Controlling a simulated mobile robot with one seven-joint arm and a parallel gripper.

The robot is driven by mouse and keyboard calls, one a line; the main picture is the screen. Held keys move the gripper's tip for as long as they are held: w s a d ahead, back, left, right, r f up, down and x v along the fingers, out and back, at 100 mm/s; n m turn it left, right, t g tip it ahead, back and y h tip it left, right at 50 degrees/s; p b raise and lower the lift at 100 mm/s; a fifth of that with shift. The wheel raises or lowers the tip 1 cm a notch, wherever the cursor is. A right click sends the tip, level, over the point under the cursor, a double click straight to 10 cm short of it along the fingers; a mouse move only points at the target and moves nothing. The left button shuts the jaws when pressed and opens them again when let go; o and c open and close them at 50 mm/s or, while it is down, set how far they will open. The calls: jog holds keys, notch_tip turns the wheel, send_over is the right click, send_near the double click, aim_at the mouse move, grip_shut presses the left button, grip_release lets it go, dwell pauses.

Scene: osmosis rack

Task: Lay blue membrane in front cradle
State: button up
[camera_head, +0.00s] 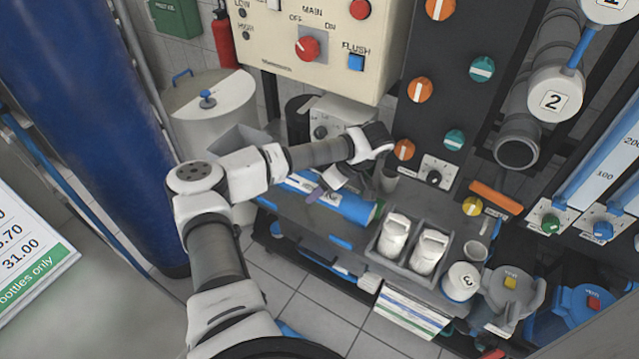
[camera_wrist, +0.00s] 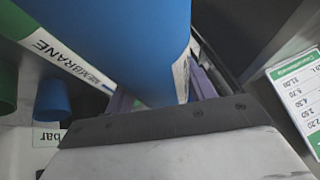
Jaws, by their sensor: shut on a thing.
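The front cradle is not clearly visible; the membrane and my arm cover that area.
A control panel (camera_head: 320,40) and a dark valve board (camera_head: 430,120) rise behind. A white tank (camera_head: 212,110) stands back left.

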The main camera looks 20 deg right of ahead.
jog(key=shift+f, duration=1.55)
jog(key=shift+f+b, duration=2.1)
jog(key=shift+f, duration=1)
jog(key=o, duration=1.3)
jog(key=shift+f, duration=0.1)
jog(key=shift+s+d+r+b, duration=0.1)
jog(key=shift+d+r+b, duration=0.2)
jog(key=shift+d+r, duration=0.1)
jog(key=b+v, duration=0.3)
jog(key=v, duration=1)
jog(key=shift+a, duration=0.2)
jog(key=shift+r, duration=0.15)
